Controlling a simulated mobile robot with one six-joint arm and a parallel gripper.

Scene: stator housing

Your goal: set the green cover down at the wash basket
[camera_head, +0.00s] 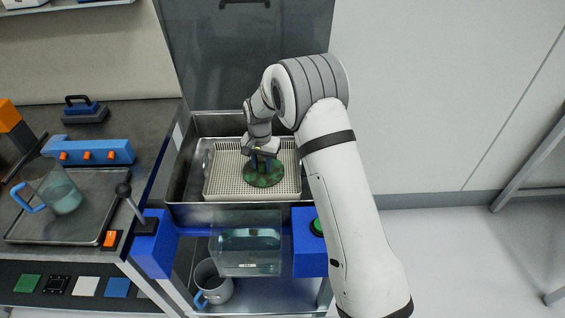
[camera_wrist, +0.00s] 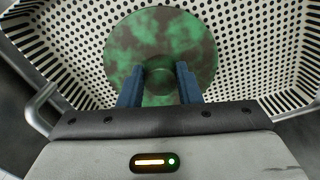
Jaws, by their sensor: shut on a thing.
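The green cover (camera_head: 264,175) is a round, mottled green and brown disc with a raised knob in the middle. In the wrist view the cover (camera_wrist: 160,50) lies flat between my fingers, over the basket floor. My gripper (camera_head: 262,158) is shut on the cover's knob; its blue fingers (camera_wrist: 160,85) stand on both sides of it. The wash basket (camera_head: 222,178) is a cream perforated tray in a metal basin, and it fills the wrist view's background (camera_wrist: 70,35). The cover is inside the basket's outline; I cannot tell whether it touches the floor.
The metal basin (camera_head: 180,182) has a raised lid (camera_head: 245,60) behind it. A clear tank (camera_head: 245,243) sits in front between blue blocks. A jug (camera_head: 55,190) stands on a tray at the left. The basket around the cover is empty.

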